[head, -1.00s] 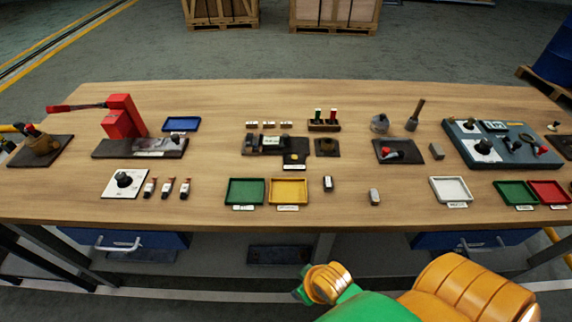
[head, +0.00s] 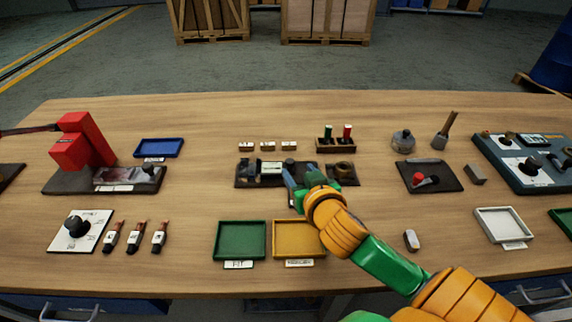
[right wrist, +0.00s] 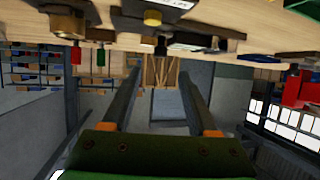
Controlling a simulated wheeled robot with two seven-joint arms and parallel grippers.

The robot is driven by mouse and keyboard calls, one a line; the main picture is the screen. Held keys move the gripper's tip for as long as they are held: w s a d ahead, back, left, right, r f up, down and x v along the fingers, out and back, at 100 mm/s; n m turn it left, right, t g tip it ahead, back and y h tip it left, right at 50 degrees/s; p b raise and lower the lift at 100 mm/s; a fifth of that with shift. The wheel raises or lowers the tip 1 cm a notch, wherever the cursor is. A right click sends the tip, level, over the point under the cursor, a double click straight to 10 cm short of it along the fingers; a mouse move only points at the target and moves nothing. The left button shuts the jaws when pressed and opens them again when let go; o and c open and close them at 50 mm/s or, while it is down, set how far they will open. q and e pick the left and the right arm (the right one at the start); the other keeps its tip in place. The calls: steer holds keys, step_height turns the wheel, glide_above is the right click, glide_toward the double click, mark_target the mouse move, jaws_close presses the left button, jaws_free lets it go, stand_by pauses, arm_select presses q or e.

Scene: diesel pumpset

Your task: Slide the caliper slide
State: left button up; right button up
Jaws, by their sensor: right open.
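The caliper (head: 246,174) is a dark fixture with a pale display, lying at the middle of the bench. A small dark knob stands near its right end, and I take this to be the slide. My right gripper (head: 296,180) is open and empty at the caliper's right end, close to the knob, and its arm covers part of the area. In the right wrist view, the two open fingers (right wrist: 160,85) point towards a dark knob (right wrist: 161,46), which shows beyond and between them. I cannot tell whether they touch it. My left gripper is not in view.
A block with a round brass bore (head: 345,173) stands just right of the caliper. A rack with red and green pegs (head: 338,146) is behind. Green (head: 220,242) and yellow (head: 285,222) trays lie in front. A red press (head: 85,140) stands left.

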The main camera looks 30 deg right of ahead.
mark_target(291, 162)
steer(key=shift+s+f, duration=0.1)
steer(key=shift+f, duration=0.3)
steer(key=b+x, duration=0.2)
steer(key=b, duration=0.1)
steer(key=shift+f, duration=0.15)
steer(key=x, duration=0.3)
steer(key=p+x, duration=0.1)
steer(key=shift+w, duration=0.4)
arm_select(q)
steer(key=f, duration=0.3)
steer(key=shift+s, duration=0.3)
arm_select(e)
jaws_close()
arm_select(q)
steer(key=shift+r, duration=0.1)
arm_select(e)
steer(key=shift+d, duration=0.1)
